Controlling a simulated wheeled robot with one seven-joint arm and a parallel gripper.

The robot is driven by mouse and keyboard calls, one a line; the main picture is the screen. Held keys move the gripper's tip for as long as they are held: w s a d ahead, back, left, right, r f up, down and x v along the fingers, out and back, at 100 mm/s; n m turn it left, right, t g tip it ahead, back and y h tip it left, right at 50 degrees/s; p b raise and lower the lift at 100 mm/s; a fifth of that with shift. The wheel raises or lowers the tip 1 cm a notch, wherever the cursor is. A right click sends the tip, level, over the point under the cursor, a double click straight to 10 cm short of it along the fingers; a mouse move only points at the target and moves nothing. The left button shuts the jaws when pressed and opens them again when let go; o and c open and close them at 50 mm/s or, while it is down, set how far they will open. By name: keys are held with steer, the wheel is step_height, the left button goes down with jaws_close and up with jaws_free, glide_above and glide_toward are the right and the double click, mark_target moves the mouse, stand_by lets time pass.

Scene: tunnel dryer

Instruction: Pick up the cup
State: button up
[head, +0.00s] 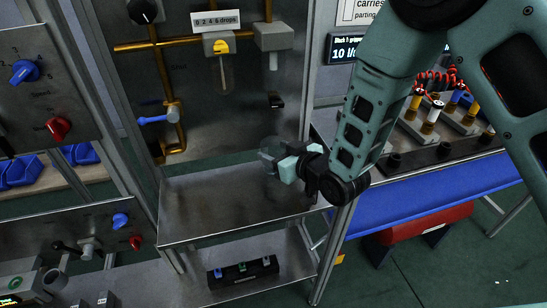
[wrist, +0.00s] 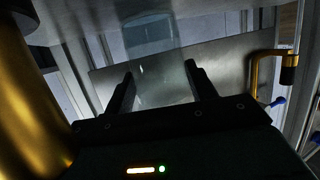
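The cup (head: 268,158) is a clear, see-through vessel just left of my gripper's pale fingers in the head view, at the height of the metal shelf's rear part. My gripper (head: 285,166) points left over the shelf's right side. In the wrist view the cup (wrist: 149,36) shows as a clear cylinder at and beyond the two dark fingers of my gripper (wrist: 160,80). The fingers are apart by about the cup's width. I cannot tell whether they touch its sides, or whether the cup rests on anything.
A metal shelf (head: 225,215) lies below my gripper, mostly bare. Behind it, a panel carries brass pipes (head: 163,75), a blue-handled valve (head: 158,118) and a dropper unit (head: 221,45). A blue-edged bench (head: 430,193) with several metal posts stands at right. A brass pipe fills the wrist view's left edge (wrist: 28,100).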

steer(key=shift+c, duration=0.6)
steer(key=shift+r, duration=0.1)
